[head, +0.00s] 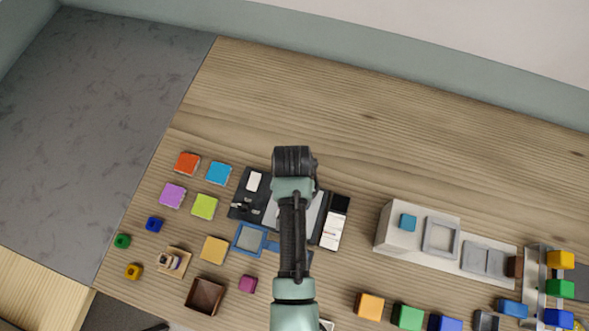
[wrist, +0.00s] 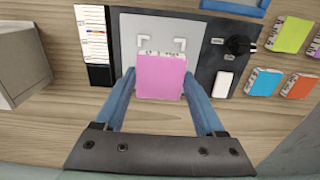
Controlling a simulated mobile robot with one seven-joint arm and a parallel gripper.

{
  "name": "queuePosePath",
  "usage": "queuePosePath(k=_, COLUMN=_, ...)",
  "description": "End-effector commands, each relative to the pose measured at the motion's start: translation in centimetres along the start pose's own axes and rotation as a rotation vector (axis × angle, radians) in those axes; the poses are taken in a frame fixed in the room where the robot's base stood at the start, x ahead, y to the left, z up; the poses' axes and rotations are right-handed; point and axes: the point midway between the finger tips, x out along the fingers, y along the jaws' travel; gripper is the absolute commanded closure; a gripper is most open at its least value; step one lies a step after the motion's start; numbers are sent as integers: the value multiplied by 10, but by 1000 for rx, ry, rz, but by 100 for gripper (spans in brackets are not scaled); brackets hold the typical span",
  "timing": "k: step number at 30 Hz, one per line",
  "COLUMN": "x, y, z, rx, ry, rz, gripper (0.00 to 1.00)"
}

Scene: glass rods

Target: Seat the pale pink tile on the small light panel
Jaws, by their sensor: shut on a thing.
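The pink tile (wrist: 161,78) is between the fingertips of my gripper (wrist: 159,84) in the wrist view. My gripper is shut on it. The tile overlaps the near part of the light panel (wrist: 135,28), a pale grey square with white corner marks beyond the tile. I cannot tell whether the tile touches the panel. In the head view the panel (head: 313,218) shows only partly beside my arm, and the tile and fingertips are hidden.
A dark board with a knob (wrist: 240,45) and a white block (wrist: 224,84) borders the panel. A striped card (wrist: 95,35) lies on the other side. Coloured tiles (head: 187,163) lie at left, a white stand (head: 391,240) at right. The table behind is clear.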

Motion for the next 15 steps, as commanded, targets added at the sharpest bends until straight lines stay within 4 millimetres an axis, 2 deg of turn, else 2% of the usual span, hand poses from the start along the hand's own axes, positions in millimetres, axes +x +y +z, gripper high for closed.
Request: queuePosePath(k=15, x=43, y=0, z=0, rx=0, ry=0, rz=0, gripper=93)
